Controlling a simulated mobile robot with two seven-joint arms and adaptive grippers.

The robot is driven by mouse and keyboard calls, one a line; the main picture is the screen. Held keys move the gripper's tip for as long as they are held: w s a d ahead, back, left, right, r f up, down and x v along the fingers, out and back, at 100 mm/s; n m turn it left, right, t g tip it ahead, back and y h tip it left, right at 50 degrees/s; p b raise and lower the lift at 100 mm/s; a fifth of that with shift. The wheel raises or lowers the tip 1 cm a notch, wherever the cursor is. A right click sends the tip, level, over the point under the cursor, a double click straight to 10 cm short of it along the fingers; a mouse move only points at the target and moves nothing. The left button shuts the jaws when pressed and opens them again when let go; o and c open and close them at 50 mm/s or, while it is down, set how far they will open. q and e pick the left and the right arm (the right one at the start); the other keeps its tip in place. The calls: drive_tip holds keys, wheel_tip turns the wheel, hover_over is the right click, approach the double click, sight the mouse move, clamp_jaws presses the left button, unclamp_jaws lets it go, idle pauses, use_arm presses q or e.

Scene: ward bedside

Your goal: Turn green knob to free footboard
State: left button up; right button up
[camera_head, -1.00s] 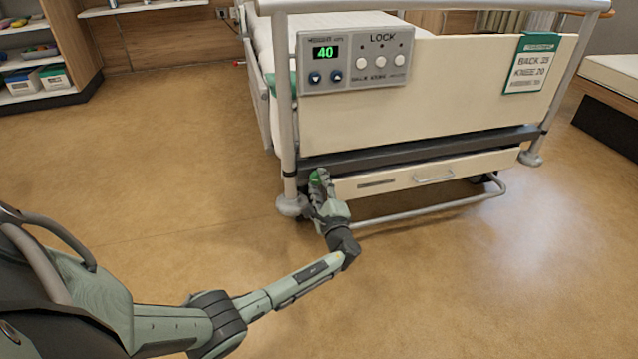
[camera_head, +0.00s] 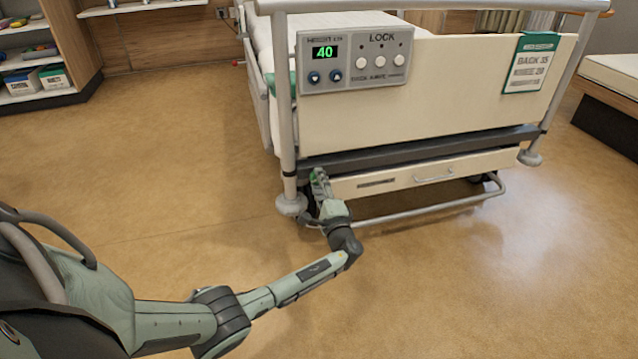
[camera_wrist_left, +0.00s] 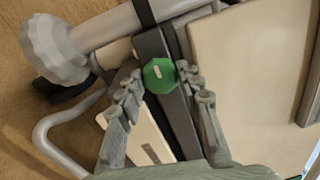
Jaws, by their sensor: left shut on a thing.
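The green knob (camera_wrist_left: 159,75) sits on the dark rail at the foot of the bed, with a white mark on its face. In the head view only a small bit of the knob (camera_head: 314,175) shows behind my gripper. My left gripper (camera_wrist_left: 160,84) is shut on the knob, with one finger on each side of it; it also shows in the head view (camera_head: 320,180). The footboard (camera_head: 430,100) stands upright between the bed's end posts, above the dark rail. My right gripper is in neither view.
A control panel (camera_head: 353,58) reading 40 hangs on the footboard, with a green-edged card (camera_head: 531,63) at its right. A drawer (camera_head: 425,174) and a low bar (camera_head: 430,208) lie below the rail. Floor in front is clear.

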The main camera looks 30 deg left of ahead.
use_arm(q)
drive_tip(key=shift+a+r, duration=0.1)
drive_tip(key=o, duration=1.2)
drive_tip(key=shift+c, duration=0.2)
drive_tip(key=v, duration=0.7)
drive_tip(key=shift+s+d, duration=0.15)
drive_tip(key=shift+d, duration=0.1)
